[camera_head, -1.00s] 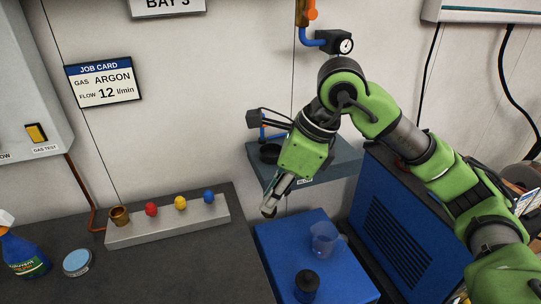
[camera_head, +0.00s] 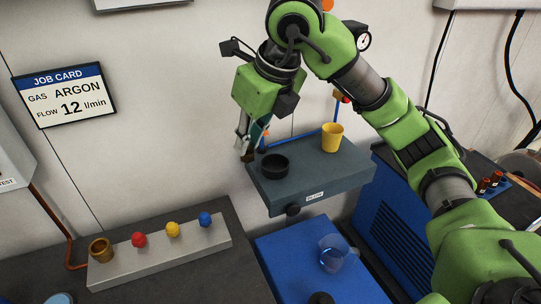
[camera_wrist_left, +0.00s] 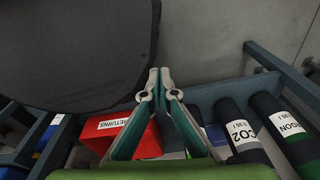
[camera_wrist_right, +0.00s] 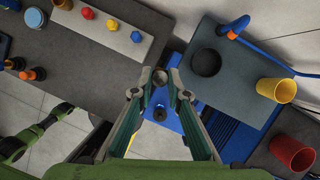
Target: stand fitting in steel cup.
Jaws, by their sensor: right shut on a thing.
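My right gripper (camera_head: 246,152) is shut on a small brownish fitting (camera_wrist_right: 159,76), which sits between its fingertips; the fingers hide part of it. In the head view it is held in the air by the left end of the grey shelf. Just right of the fingertips, a dark, low, round open cup (camera_head: 274,166) stands on the shelf; it also shows in the right wrist view (camera_wrist_right: 207,62). I cannot tell whether it is steel. My left gripper (camera_wrist_left: 158,74) shows only in the left wrist view, fingertips together, with nothing seen between them.
A yellow cup (camera_head: 332,138) stands on the grey shelf (camera_head: 315,180). A red cup (camera_wrist_right: 292,152) shows beyond it. A clear beaker (camera_head: 332,253) stands on the blue surface below. A grey block (camera_head: 160,254) carries a brass cup (camera_head: 101,250) and coloured knobs.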

